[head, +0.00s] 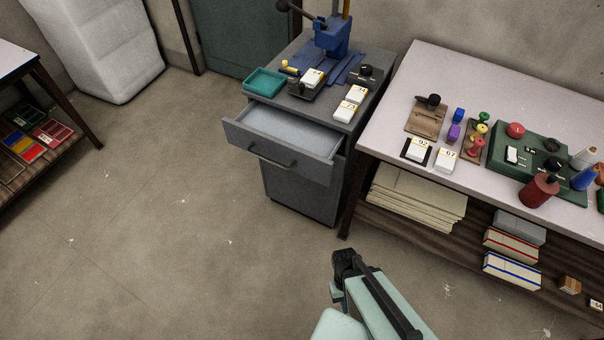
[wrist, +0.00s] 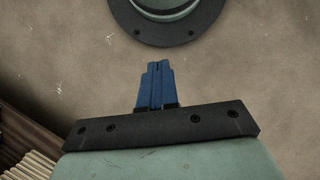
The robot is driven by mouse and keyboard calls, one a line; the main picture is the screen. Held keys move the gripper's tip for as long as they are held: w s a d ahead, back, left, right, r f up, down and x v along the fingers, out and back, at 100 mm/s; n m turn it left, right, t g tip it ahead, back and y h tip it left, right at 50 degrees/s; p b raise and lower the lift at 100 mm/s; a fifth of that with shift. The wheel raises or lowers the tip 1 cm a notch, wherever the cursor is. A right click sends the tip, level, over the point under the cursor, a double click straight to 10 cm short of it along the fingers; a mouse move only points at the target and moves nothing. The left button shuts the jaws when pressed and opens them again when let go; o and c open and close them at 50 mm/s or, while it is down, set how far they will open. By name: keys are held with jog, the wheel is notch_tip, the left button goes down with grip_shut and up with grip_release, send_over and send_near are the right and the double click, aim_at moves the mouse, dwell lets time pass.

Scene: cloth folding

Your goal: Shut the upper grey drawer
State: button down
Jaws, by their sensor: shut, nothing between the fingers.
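The upper grey drawer (head: 250,141) is pulled well out of the grey cabinet (head: 315,198) in the head view. Its dark bar handle (head: 271,158) is on the front panel, and its pale inside looks empty. My gripper (wrist: 157,66) shows in the wrist view with its blue fingers together and nothing between them, over bare floor. In the head view my arm is at the bottom centre, in front of and apart from the drawer; the fingertips cannot be made out there. The drawer is not in the wrist view.
On the cabinet top are a teal tray (head: 264,82), a blue press (head: 332,38) and white number blocks (head: 345,111). A workbench (head: 388,139) with loaded lower shelf stands close at the right. Open floor (head: 150,220) lies left and in front of the drawer.

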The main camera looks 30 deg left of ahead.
jog(key=a+r+n+t, duration=0.4)
jog(key=a+n+t, duration=0.15)
jog(key=a, duration=0.45)
jog(key=a+r+n+t, duration=0.5)
jog(key=a+n, duration=0.2)
jog(key=a, duration=0.3)
jog(key=w+a+r+n+t+y, duration=0.2)
jog(key=w+a+r+n+t, duration=0.2)
jog(key=r+n+t, duration=0.3)
jog(key=w+a+r+n+t+y, duration=0.2)
jog(key=w+a+r+n+t, duration=0.25)
jog(key=r, duration=0.45)
jog(key=n, duration=0.4)
send_near(321, 141)
jog(key=s, duration=0.2)
jog(key=s+f, duration=0.1)
jog(key=s, duration=0.1)
jog(key=shift+s, duration=0.2)
jog(key=w, duration=1.3)
jog(key=shift+w, duration=0.1)
jog(key=shift+w+r, duration=0.1)
jog(key=shift+w, duration=0.45)
